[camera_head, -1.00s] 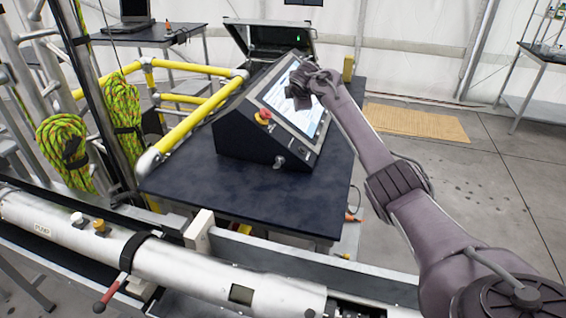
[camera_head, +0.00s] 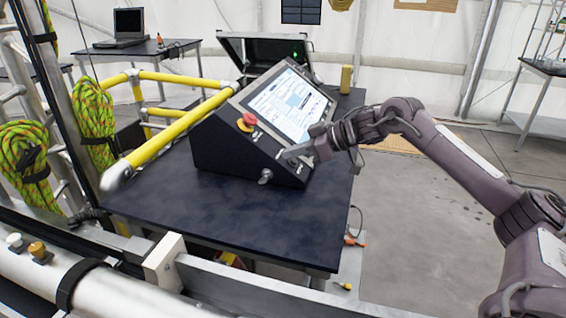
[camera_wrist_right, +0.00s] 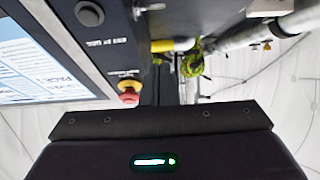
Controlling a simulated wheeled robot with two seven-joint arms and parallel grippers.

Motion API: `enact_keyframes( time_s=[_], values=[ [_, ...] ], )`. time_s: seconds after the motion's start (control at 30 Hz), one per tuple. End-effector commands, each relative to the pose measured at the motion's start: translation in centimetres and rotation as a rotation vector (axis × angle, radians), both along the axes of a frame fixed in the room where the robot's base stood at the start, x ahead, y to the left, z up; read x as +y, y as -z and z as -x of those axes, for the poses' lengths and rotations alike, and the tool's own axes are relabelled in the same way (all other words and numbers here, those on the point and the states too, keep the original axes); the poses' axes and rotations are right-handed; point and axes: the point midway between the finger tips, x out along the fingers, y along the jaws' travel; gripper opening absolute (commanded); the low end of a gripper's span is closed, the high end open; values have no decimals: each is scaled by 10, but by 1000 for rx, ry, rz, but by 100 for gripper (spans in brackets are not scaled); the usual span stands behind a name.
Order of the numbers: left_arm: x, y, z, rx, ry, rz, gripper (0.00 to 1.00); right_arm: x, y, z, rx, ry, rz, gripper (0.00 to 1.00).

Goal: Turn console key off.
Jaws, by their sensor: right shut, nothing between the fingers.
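The dark console (camera_head: 225,150) stands on the table with its sloped, lit screen (camera_head: 290,102) facing up. A small silver fitting (camera_head: 265,176) sticks out low on its front side; I cannot tell for sure whether it is the key. My right gripper (camera_head: 293,153) is shut and empty at the lower right edge of the sloped panel, close over it; I cannot tell whether it touches. It hides part of the panel there. In the right wrist view a dark round control (camera_wrist_right: 89,13) with a label sits on the panel. My left gripper is out of view.
A red emergency button (camera_head: 246,122) on a yellow base sits left of the screen and shows in the wrist view (camera_wrist_right: 129,91). Yellow rails (camera_head: 180,125) run along the left. The dark table (camera_head: 220,222) is clear in front. An open case (camera_head: 262,52) stands behind.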

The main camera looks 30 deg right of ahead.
Motion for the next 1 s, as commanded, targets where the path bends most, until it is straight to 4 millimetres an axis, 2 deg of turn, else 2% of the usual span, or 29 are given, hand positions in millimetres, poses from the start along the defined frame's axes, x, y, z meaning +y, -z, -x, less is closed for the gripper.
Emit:
enact_keyframes(
  time_s=[0.13,0.43,0.53,0.7,1.0],
  values=[
    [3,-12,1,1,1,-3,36,17,7,-18,-3,-3,-4,0],
    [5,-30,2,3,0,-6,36,54,38,-61,-3,-1,-2,0],
    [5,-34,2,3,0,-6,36,49,57,-58,1,2,4,0],
    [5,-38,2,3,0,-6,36,47,74,-55,-3,1,2,0],
    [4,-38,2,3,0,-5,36,46,80,-53,-6,1,3,0]
  ],
)
